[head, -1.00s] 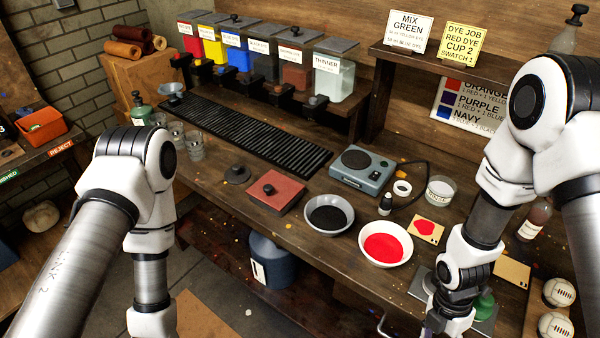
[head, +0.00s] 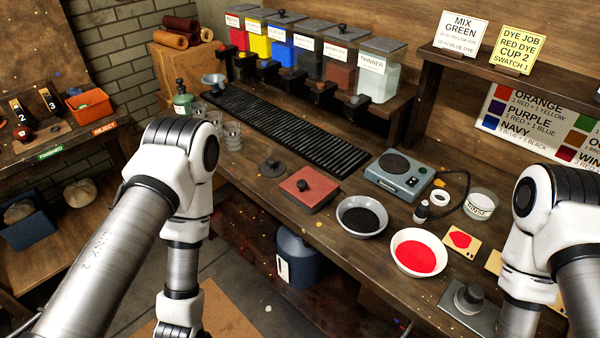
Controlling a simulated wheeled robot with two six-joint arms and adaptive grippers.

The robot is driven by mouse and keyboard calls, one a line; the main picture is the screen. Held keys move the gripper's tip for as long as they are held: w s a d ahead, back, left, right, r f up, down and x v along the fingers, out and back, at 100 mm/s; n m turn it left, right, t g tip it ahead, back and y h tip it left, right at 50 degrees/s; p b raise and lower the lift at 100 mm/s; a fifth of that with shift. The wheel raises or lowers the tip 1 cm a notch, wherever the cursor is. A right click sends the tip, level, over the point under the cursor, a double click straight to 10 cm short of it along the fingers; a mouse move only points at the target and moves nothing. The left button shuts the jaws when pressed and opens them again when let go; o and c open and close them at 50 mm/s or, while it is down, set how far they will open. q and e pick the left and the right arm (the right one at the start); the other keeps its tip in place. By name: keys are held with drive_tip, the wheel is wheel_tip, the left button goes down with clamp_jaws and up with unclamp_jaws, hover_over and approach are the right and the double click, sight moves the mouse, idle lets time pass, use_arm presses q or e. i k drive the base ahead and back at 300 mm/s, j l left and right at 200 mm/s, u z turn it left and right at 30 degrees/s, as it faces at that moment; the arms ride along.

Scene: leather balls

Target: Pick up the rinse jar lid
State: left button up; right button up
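A round dark grey lid with a knob (head: 272,168) lies on the bench, left of a red square block with a dark knob. I take it to be the rinse jar lid, though it carries no readable label. The glass rinse jar (head: 481,203), labelled RINSE, stands uncovered at the right of the bench. My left arm hangs in front of the bench at the left, its gripper below the picture edge. My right arm is at the lower right, its gripper also out of view.
The red block (head: 308,190), a bowl of black (head: 362,217), a bowl of red (head: 418,252) and a grey scale (head: 398,175) stand on the bench (head: 235,175). A ribbed black mat (head: 285,128) lies behind the lid.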

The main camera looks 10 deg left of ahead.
sight(271, 168)
drive_tip(key=j+z, duration=0.4)
drive_tip(key=j, duration=0.25)
drive_tip(key=j+z, duration=0.4)
drive_tip(key=j, duration=0.25)
